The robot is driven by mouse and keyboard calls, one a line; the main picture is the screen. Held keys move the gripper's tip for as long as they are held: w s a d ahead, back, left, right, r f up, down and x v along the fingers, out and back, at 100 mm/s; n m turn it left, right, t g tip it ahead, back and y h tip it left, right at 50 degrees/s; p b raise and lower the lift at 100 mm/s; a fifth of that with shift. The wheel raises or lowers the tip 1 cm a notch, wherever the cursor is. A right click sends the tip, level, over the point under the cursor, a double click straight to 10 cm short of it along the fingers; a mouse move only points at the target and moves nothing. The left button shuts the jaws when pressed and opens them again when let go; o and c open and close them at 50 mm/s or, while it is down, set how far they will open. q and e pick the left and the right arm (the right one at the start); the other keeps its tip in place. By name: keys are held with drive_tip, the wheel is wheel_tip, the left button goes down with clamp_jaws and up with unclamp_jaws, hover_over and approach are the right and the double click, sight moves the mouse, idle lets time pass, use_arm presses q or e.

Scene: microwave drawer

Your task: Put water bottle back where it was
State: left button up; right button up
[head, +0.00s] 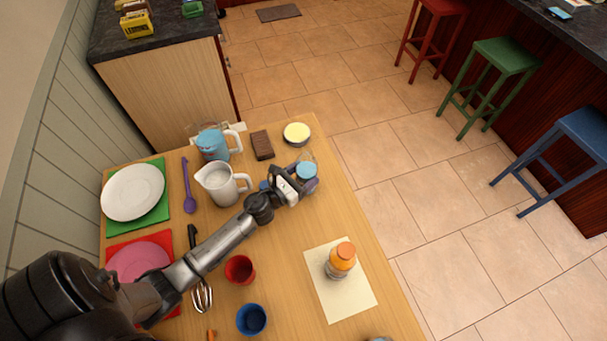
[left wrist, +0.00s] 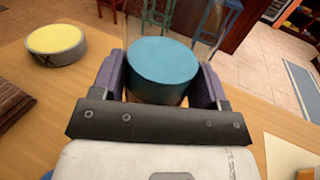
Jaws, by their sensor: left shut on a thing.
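The water bottle, with a blue lid and a body that looks clear (head: 306,170), is at the table's right edge in the head view. My left gripper (head: 308,183) is shut on it. In the left wrist view the blue lid (left wrist: 162,66) sits between the two purple-grey fingers of my left gripper (left wrist: 160,88). The bottle's lower body is mostly hidden, and I cannot tell whether it touches the table. My right gripper is not in view.
A yellow-topped round tin (head: 296,133) and a brown block (head: 262,145) are close behind the bottle. A white pitcher (head: 221,186) stands left. An orange-capped bottle (head: 341,258) stands on a pale mat (head: 352,305). Red (head: 240,269) and blue (head: 251,319) cups are nearer.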

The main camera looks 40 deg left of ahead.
use_arm(q)
drive_tip(key=shift+f, duration=0.2)
drive_tip(key=o, duration=1.2)
drive_tip(key=shift+r, duration=0.1)
drive_tip(key=shift+r, duration=0.15)
drive_tip(key=s, duration=0.8)
drive_tip(key=s+a, duration=0.1)
drive_tip(key=s, duration=0.3)
drive_tip(key=shift+b, duration=0.3)
